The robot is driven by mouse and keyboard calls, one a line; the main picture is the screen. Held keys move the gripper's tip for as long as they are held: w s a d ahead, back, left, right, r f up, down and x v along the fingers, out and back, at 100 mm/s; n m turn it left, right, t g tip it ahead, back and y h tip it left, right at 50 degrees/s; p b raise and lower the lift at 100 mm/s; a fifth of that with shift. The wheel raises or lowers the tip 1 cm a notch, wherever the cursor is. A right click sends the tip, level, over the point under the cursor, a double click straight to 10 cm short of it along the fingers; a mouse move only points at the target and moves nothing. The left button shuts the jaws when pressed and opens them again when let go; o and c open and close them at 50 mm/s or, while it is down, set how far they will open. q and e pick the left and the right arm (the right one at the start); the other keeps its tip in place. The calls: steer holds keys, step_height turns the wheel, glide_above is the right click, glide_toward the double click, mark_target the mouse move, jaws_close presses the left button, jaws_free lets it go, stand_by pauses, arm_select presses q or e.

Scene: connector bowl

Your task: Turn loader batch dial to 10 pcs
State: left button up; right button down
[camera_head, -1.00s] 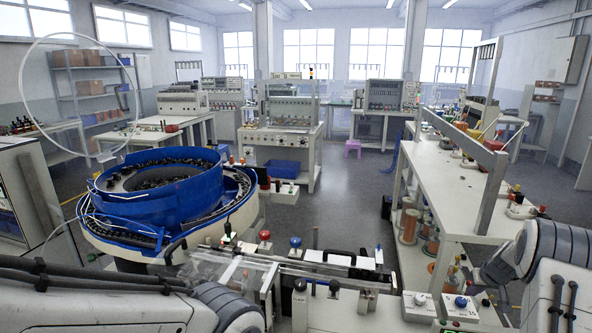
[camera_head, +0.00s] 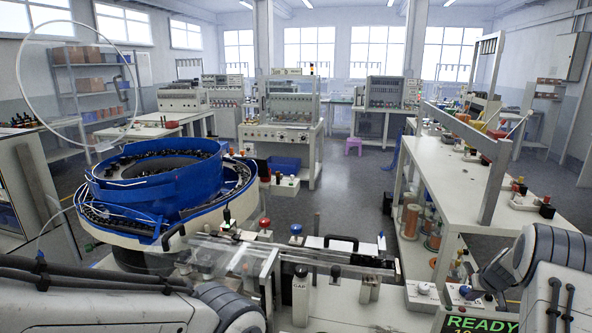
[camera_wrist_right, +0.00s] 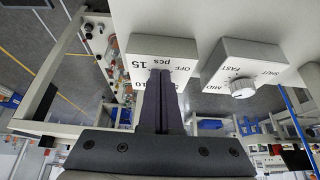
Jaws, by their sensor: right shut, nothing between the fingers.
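The loader batch dial box (camera_wrist_right: 180,55) is a white block in the right wrist view, marked OFF, 15 pcs and 10, with another mark partly covered. My right gripper (camera_wrist_right: 160,76) is shut and empty, its dark fingers over the dial face. They hide the knob, so its setting cannot be read there. In the head view the dial box (camera_head: 450,293) stands at the lower right, with my right gripper (camera_head: 479,286) close beside it. Whether the fingers touch the knob is unclear. My left arm shows at the lower left, but its gripper is out of view.
A similar box with a white knob (camera_wrist_right: 242,88), marked MID, FAST and SHUT, stands next to the dial. A display (camera_head: 470,324) reads READY in green, its lower line cut off. The blue bowl feeder (camera_head: 160,190) is at the left. A workbench (camera_head: 455,185) stands at the right.

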steer(key=shift+w, duration=0.3)
stand_by(0.4)
steer(key=shift+b, duration=0.3)
steer(key=shift+b, duration=1.5)
steer(key=shift+b, duration=0.35)
steer(key=shift+s+a+b, duration=0.15)
steer(key=shift+s+b, duration=0.2)
steer(key=shift+b, duration=0.05)
step_height(320, 180, up, 6)
steer(key=p, duration=0.4)
